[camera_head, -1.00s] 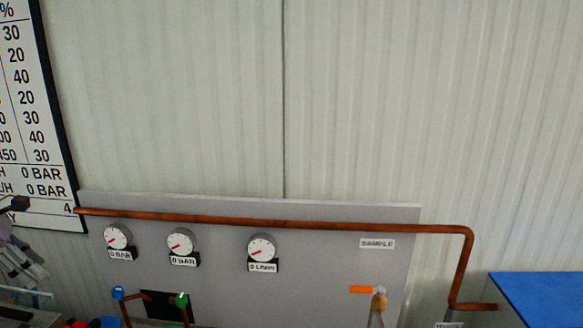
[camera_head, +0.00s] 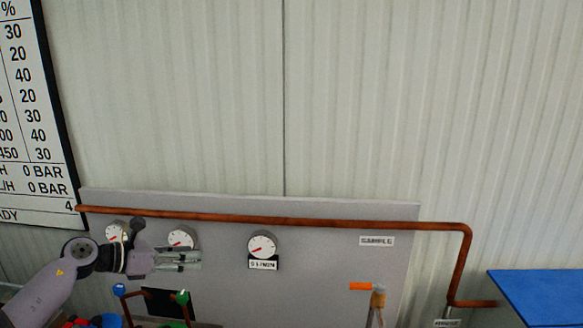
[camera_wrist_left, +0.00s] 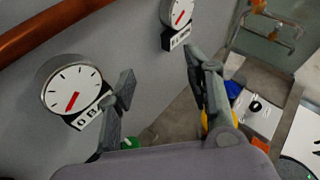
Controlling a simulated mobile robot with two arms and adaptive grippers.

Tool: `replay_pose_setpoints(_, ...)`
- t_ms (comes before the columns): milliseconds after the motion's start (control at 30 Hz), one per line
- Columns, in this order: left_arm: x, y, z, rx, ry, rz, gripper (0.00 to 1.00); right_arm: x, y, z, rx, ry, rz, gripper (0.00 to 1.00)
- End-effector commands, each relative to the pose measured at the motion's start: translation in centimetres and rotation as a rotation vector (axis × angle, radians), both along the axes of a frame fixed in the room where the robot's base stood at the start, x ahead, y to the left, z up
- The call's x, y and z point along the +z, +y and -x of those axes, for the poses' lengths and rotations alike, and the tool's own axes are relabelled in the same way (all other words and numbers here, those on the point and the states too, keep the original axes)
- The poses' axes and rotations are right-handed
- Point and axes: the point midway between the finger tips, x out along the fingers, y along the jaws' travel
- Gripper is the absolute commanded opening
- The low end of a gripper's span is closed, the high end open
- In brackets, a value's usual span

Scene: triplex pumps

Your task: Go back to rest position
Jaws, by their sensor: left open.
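My left arm comes in from the lower left in the head view. Its gripper (camera_head: 190,260) is in front of the grey panel (camera_head: 330,280), below the middle gauge (camera_head: 181,238), and points to the right. In the left wrist view the gripper (camera_wrist_left: 160,85) has its two fingers spread apart with nothing between them. A gauge (camera_wrist_left: 72,88) shows beside the left finger and another gauge (camera_wrist_left: 178,12) above. The arm partly covers the left gauge (camera_head: 116,232) in the head view. My right gripper is not in view.
A copper pipe (camera_head: 330,223) runs along the panel top and bends down at right. An orange-handled valve (camera_head: 362,287) is at the lower right. Blue-handled and green-handled valves (camera_head: 182,297) sit below the gripper. A blue surface (camera_head: 545,295) lies at far right.

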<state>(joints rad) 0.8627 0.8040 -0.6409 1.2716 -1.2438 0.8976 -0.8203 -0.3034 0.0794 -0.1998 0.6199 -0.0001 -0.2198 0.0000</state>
Motion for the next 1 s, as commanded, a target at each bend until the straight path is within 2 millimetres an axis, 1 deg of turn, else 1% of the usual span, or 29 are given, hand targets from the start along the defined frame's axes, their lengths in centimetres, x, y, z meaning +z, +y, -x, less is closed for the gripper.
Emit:
replay_pose_setpoints(33,-0.2,-3.4,0.4,0.024,0.002,0.143,0.47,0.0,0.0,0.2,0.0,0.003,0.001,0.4)
replay_pose_setpoints(100,0.4,-6.5,0.9,0.088,0.018,0.347,0.47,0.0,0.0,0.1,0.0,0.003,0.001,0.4)
replay_pose_setpoints(167,0.8,-8.2,1.4,0.155,0.047,0.526,0.47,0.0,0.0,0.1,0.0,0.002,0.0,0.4)
replay_pose_setpoints(200,1.0,-9.0,1.8,0.204,0.076,0.646,0.47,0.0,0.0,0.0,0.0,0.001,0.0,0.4)
replay_pose_setpoints(267,1.1,-9.5,2.5,0.288,0.131,0.824,0.47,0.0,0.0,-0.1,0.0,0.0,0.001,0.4)
replay_pose_setpoints(300,0.8,-9.4,3.0,0.352,0.175,0.942,0.47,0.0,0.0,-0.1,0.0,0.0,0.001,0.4)
replay_pose_setpoints(367,0.1,-9.0,3.9,0.455,0.248,1.113,0.47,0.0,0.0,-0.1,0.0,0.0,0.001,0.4)
replay_pose_setpoints(433,-1.3,-7.9,5.1,0.59,0.345,1.303,0.47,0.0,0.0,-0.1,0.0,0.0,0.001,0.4)
replay_pose_setpoints(467,-2.2,-7.4,5.8,0.655,0.39,1.382,0.47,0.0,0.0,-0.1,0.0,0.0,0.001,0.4)
replay_pose_setpoints(500,-3.6,-6.6,6.8,0.744,0.452,1.482,0.47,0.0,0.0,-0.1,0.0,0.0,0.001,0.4)
replay_pose_setpoints(567,-6.0,-5.4,8.6,0.888,0.549,1.624,0.47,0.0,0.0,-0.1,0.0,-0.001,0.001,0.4)
replay_pose_setpoints(600,-7.8,-4.6,10.1,0.99,0.616,1.712,0.47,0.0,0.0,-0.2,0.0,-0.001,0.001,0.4)
replay_pose_setpoints(667,-10.6,-3.7,12.8,1.152,0.717,1.829,0.47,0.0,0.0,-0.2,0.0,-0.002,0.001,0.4)
replay_pose_setpoints(700,-12.7,-3.2,14.9,1.269,0.786,1.898,0.47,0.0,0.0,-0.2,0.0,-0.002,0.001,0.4)
replay_pose_setpoints(767,-15.5,-2.7,18.3,1.446,0.884,1.987,0.47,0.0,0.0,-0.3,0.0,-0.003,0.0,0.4)
replay_pose_setpoints(800,-17.1,-2.5,20.6,1.56,0.943,2.032,0.47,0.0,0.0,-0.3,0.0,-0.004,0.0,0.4)
replay_pose_setpoints(867,-19.0,-2.5,23.8,1.712,1.015,2.076,0.47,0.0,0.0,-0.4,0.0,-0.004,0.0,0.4)
replay_pose_setpoints(900,-19.9,-2.5,25.7,1.8,1.054,2.094,0.47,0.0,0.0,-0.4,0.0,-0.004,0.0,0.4)
replay_pose_setpoints(967,-21.0,-2.7,28.2,1.915,1.104,2.111,0.47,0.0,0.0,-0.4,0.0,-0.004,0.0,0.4)
replay_pose_setpoints(1000,-21.7,-2.8,29.8,1.989,1.131,2.118,0.47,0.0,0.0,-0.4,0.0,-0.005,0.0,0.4)
